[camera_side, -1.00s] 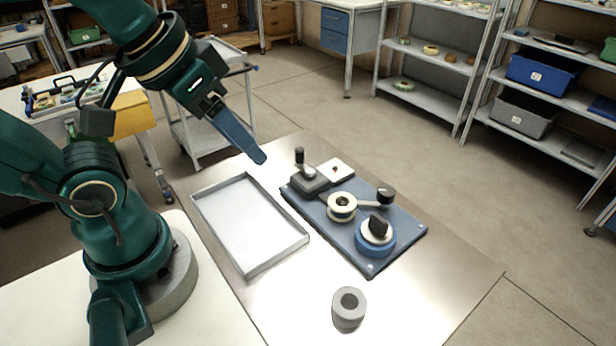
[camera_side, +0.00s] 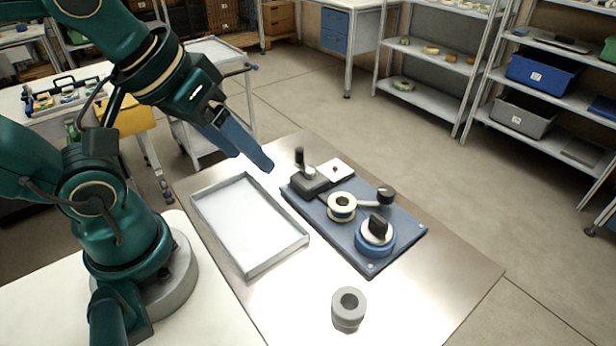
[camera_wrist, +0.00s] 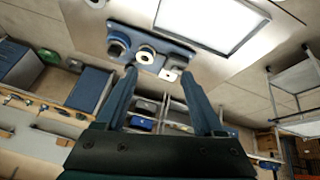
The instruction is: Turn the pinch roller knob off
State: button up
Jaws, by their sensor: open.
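A blue base plate (camera_side: 340,237) on the table carries a bar-shaped black knob (camera_side: 379,224) on a white dial with a round blue base. A cream reel (camera_side: 342,203) sits beside it, with a short arm ending in a black round knob (camera_side: 386,194). A dark box with an upright black-topped lever (camera_side: 300,157) stands at the plate's far left. No label shows which is the pinch roller knob. My gripper (camera_side: 254,161) is open and empty, above and left of the plate, touching nothing. In the wrist view the plate (camera_wrist: 178,45) lies beyond my gripper (camera_wrist: 160,74).
A shallow grey tray (camera_side: 277,265) lies left of the plate. A grey hollow cylinder (camera_side: 348,309) stands near the front. A white square with a red dot (camera_side: 338,168) lies behind the plate. The table's right side is bare.

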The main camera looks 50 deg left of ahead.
jog(key=w+d+r+n+h, duration=0.1)
jog(key=w+d+r+n, duration=0.1)
jog(key=w+r+n, duration=0.35)
jog(key=n+g+h, duration=0.3)
jog(key=n+g, duration=0.2)
jog(key=n, duration=0.7)
send_over(387, 190)
jog(key=a, duration=0.2)
notch_tip(387, 190, down, 14)
jog(key=shift+s+a+x, duration=0.1)
jog(key=shift+s+x, duration=0.05)
jog(key=shift+x, duration=1.15)
jog(key=shift+s+a+x, duration=0.15)
jog(key=shift+x, duration=1.2)
jog(key=shift+f, duration=0.1)
